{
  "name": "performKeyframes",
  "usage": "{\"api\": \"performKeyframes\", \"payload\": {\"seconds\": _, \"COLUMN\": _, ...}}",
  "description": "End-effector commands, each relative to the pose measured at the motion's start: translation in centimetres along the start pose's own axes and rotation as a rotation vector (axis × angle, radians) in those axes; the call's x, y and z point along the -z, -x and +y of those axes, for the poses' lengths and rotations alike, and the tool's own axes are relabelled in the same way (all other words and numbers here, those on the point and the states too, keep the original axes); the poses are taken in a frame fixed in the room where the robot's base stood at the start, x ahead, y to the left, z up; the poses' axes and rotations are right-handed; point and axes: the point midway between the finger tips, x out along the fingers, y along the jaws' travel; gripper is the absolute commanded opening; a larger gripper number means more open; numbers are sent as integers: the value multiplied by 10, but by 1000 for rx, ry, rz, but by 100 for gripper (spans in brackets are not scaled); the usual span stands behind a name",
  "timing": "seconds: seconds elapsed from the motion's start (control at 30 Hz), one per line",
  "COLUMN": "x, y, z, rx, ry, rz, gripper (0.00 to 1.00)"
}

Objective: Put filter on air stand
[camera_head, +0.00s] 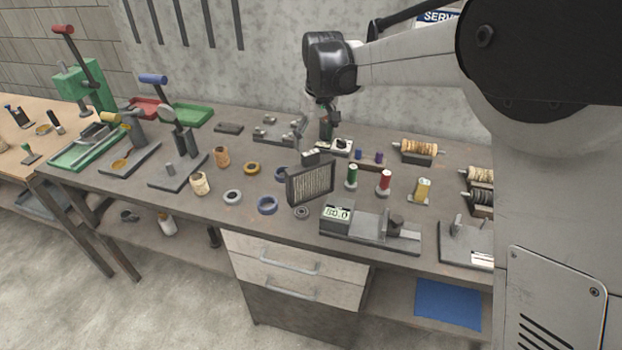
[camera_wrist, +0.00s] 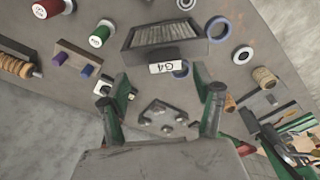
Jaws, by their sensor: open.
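The filter (camera_head: 311,183) is a dark-framed pleated panel with a small block on its top edge. It appears to stand upright near the middle of the bench. In the wrist view the filter (camera_wrist: 165,35) lies beyond my fingertips, with a white "G4" label facing me. My gripper (camera_wrist: 164,88) is open and empty, its two green-and-dark fingers apart and not touching the filter. In the head view my gripper (camera_head: 318,122) is above the back of the bench, behind the filter. Which fixture is the air stand is unclear; a grey stand with an "80.0" display (camera_head: 338,213) is right of the filter.
A blue ring (camera_head: 267,205) and a small grey ring (camera_head: 302,212) lie close to the filter. Green (camera_head: 352,174) and red (camera_head: 384,181) spools stand to its right. A grey plate with metal posts (camera_head: 273,131) lies behind it. Hand presses and trays occupy the left.

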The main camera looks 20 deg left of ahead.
Motion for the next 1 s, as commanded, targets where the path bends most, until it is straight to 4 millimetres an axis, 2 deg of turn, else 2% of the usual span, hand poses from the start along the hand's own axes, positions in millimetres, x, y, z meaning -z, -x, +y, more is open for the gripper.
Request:
{"api": "performKeyframes", "payload": {"seconds": 0.17, "x": 1, "y": -9, "z": -1, "rx": 0, "ry": 0, "rz": 0, "gripper": 64}}
{"api": "performKeyframes", "payload": {"seconds": 0.5, "x": 4, "y": -51, "z": -7, "rx": 0, "ry": 0, "rz": 0, "gripper": 64}}
{"api": "performKeyframes", "payload": {"seconds": 0.83, "x": 3, "y": -57, "z": -8, "rx": 0, "ry": 0, "rz": 0, "gripper": 64}}
{"api": "performKeyframes", "payload": {"seconds": 1.0, "x": 3, "y": -57, "z": -8, "rx": 0, "ry": 0, "rz": 0, "gripper": 41}}
